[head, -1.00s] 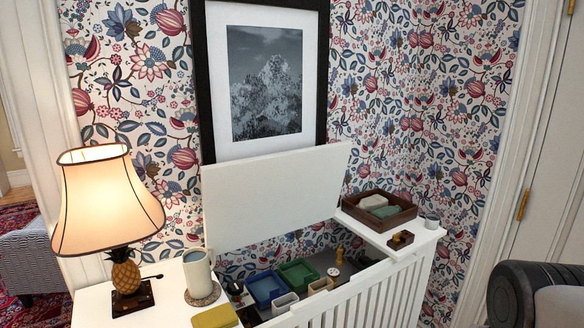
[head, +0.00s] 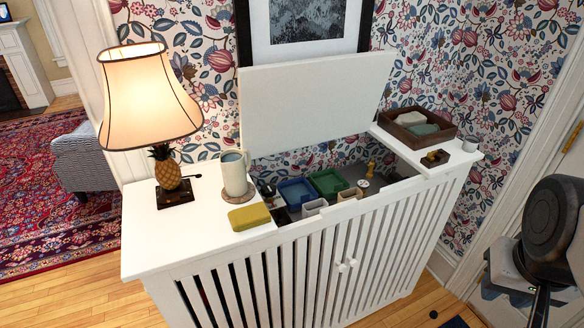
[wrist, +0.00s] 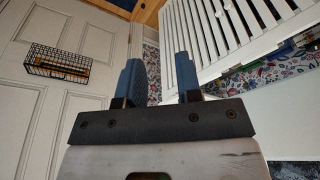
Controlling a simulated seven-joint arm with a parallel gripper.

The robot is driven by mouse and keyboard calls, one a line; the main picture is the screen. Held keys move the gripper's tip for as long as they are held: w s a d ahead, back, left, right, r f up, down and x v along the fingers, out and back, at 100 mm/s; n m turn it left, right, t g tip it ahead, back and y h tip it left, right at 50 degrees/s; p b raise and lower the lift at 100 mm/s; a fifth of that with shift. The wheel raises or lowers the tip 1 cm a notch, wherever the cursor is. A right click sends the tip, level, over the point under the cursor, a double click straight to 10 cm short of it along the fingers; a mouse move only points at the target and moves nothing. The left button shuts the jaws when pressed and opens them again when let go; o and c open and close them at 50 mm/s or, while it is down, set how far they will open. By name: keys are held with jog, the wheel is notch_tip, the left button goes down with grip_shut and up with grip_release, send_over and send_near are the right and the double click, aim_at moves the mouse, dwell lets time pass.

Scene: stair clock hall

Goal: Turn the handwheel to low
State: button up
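I cannot pick out a handwheel for certain. A small brass-coloured upright part (head: 370,171) stands inside the open slatted white cabinet (head: 312,243), towards its right end. A pale round disc (head: 363,184) with dark marks lies just in front of it. Both are too small to read for a setting. My gripper (wrist: 158,62) shows in the wrist view with its two blue fingers apart and nothing between them. It is away from the cabinet, whose slatted front shows at the upper right there. The fingers are not visible in the head view.
The cabinet's white lid (head: 312,105) is raised. Blue (head: 296,192) and green (head: 328,182) bins sit inside. A lamp (head: 148,95), mug (head: 235,173) and yellow block (head: 249,217) occupy the left top; a wooden tray (head: 417,129) and small brown block (head: 434,158) the right.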

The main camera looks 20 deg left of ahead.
jog(key=o, duration=0.4)
jog(key=shift+w+a, duration=0.1)
jog(key=shift+w, duration=0.05)
jog(key=o, duration=0.4)
jog(key=w+a+m+y, duration=0.1)
jog(key=w+a, duration=0.2)
jog(key=w+a+m+y, duration=0.1)
jog(key=w+a, duration=0.2)
jog(key=w, duration=0.1)
jog(key=w+a+m+y, duration=0.1)
jog(key=w+a, duration=0.2)
jog(key=w, duration=0.1)
jog(key=shift+a+f+m+g, duration=0.1)
jog(key=shift+m+g, duration=0.3)
jog(key=m+g+y, duration=0.2)
jog(key=m+y, duration=0.4)
jog(key=m, duration=0.8)
send_near(271, 188)
jog(key=x, duration=0.2)
jog(key=shift+f, duration=0.2)
jog(key=shift+a, duration=0.1)
jog(key=shift+x, duration=3.8)
